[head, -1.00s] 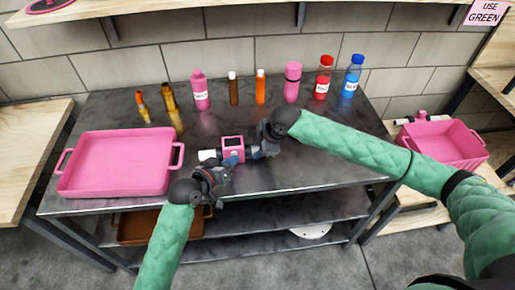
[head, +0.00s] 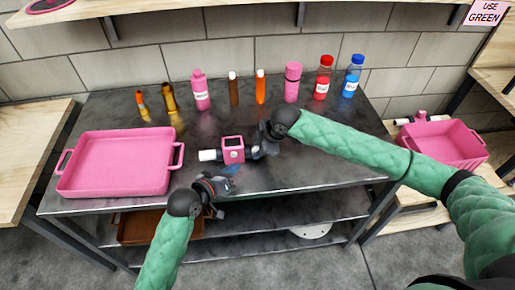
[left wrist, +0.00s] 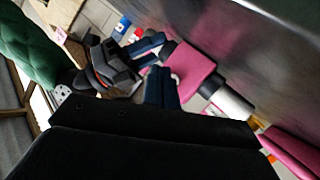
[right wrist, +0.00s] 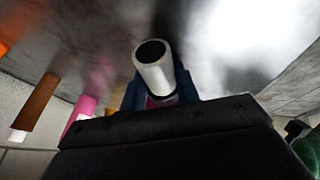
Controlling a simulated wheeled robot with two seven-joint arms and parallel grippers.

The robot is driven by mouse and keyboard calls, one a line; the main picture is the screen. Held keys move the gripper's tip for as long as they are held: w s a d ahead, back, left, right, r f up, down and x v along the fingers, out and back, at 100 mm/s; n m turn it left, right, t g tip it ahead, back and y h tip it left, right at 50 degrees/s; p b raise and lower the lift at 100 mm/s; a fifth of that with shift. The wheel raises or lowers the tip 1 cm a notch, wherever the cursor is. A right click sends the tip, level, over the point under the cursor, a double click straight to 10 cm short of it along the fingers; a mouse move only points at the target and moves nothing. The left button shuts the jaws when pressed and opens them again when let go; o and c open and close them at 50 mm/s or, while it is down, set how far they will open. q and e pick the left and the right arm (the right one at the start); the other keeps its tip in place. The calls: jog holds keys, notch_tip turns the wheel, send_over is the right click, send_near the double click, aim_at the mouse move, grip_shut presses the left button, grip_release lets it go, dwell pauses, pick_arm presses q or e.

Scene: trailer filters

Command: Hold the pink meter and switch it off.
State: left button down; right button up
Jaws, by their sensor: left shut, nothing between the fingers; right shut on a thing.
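The pink meter (head: 232,150), a small box with a dark screen and a white cylinder on its left end, is at the middle of the dark table. My right gripper (head: 258,150) is shut on the meter from the right. In the right wrist view the white cylinder (right wrist: 156,70) points away from the blue fingers. My left gripper (head: 228,179) is shut and empty, in front of the meter near the table's front edge and apart from it. The left wrist view shows the meter's pink body (left wrist: 193,72) beyond the blue fingertips. The meter's switch cannot be made out.
A pink tray (head: 170,176) stands on the table's left. Several bottles line the back, including a pink bottle (head: 200,92), a red-capped bottle (head: 323,78) and a blue-capped bottle (head: 353,77). A pink bin (head: 440,143) stands on the right bench. The table's right front is clear.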

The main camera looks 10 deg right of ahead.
pick_arm(q)
jog(key=shift+s, duration=2)
pick_arm(e)
jog(key=o, duration=1.2)
